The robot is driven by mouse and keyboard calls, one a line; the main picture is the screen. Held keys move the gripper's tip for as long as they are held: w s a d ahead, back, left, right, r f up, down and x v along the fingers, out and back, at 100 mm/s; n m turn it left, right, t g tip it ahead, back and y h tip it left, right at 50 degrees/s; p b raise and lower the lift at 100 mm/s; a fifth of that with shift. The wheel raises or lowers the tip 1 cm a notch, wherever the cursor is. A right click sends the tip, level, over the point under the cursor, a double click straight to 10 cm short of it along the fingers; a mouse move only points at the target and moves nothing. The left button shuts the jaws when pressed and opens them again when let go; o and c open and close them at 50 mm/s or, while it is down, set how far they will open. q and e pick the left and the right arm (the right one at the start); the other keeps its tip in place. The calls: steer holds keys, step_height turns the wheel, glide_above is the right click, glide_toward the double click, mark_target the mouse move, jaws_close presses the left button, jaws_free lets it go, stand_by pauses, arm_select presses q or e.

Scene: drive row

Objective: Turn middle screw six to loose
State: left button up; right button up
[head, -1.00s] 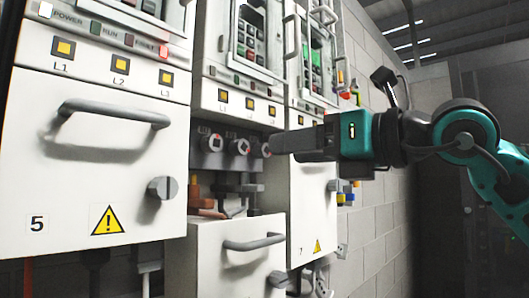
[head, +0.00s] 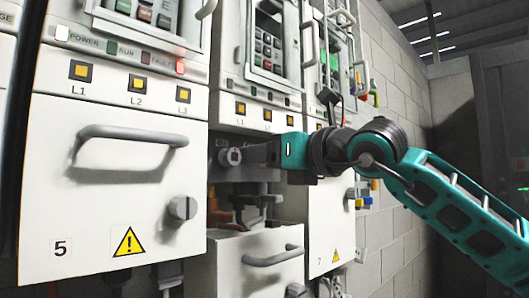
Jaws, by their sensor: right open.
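Drive six is the middle cabinet, with its drawer front (head: 222,262) lowered and the recess above it exposed. The gripper is open. My left gripper is not in view.
Cabinet five (head: 105,205) stands close on the left with a grey handle (head: 135,137) and a round knob (head: 183,207). Cabinet seven (head: 337,225) is on the right. The drawer handle (head: 272,258) juts out below my gripper. A block wall (head: 392,215) lies beyond.

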steer(key=shift+w+a, duration=0.1)
steer(key=shift+c, duration=0.2)
steer(key=c, duration=0.9)
